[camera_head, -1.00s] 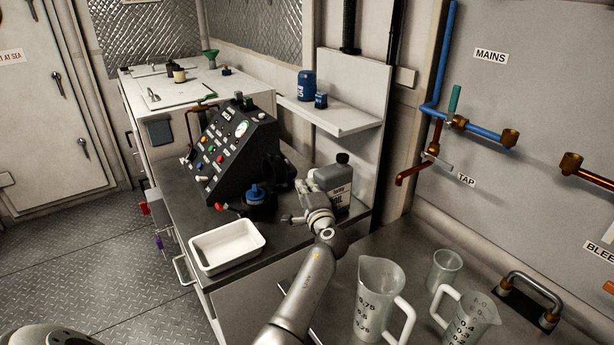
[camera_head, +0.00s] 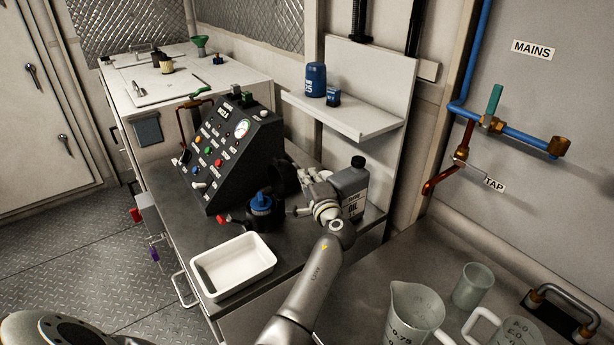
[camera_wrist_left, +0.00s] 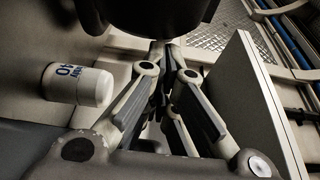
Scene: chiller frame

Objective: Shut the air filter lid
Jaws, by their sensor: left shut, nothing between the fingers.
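A dark round housing (camera_head: 283,178), which seems to be the air filter, stands on the bench to the right of the control panel. My left gripper (camera_head: 304,191) is beside it on its right, between it and the grey oil bottle (camera_head: 351,184). The fingers are shut with nothing between them. In the left wrist view a large dark round body (camera_wrist_left: 155,15) is right ahead of the shut fingertips (camera_wrist_left: 165,58). I cannot tell whether they touch it, nor how far open the lid is. My right gripper is not in view.
The black control panel (camera_head: 228,152) and a blue-capped dark container (camera_head: 261,208) stand left of the gripper. A white tray (camera_head: 235,267) is in front. A shelf (camera_head: 345,112) with two blue containers is above. Clear measuring jugs (camera_head: 412,315) stand at lower right.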

